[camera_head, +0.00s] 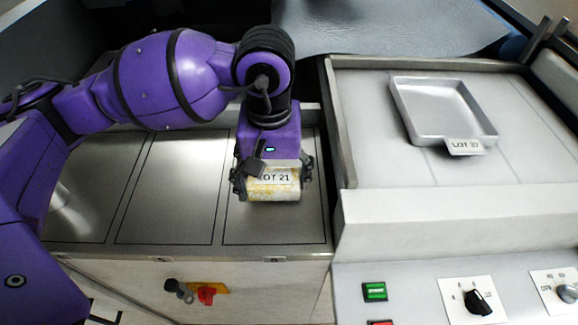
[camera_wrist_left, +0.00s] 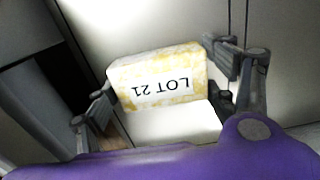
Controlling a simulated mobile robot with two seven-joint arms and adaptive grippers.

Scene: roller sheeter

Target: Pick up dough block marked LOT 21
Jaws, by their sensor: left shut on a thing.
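The dough block marked LOT 21 (camera_head: 274,187) is a pale yellow, mottled block with a white label. It is in the right-hand outlined section of the metal counter (camera_head: 170,190). My left gripper (camera_head: 272,182) points down over it, with one finger on each side, shut on the block. In the left wrist view the block (camera_wrist_left: 160,80) sits between the fingers, its label upside down. I cannot tell whether the block touches the counter or is slightly above it. My right gripper is not in view.
To the right, a raised pale surface holds a grey tray (camera_head: 443,108) tagged LOT 37 or similar. Its raised edge stands beside the block's section. A control panel with a green button (camera_head: 374,292) and black knob (camera_head: 479,302) is in front. The other counter sections are empty.

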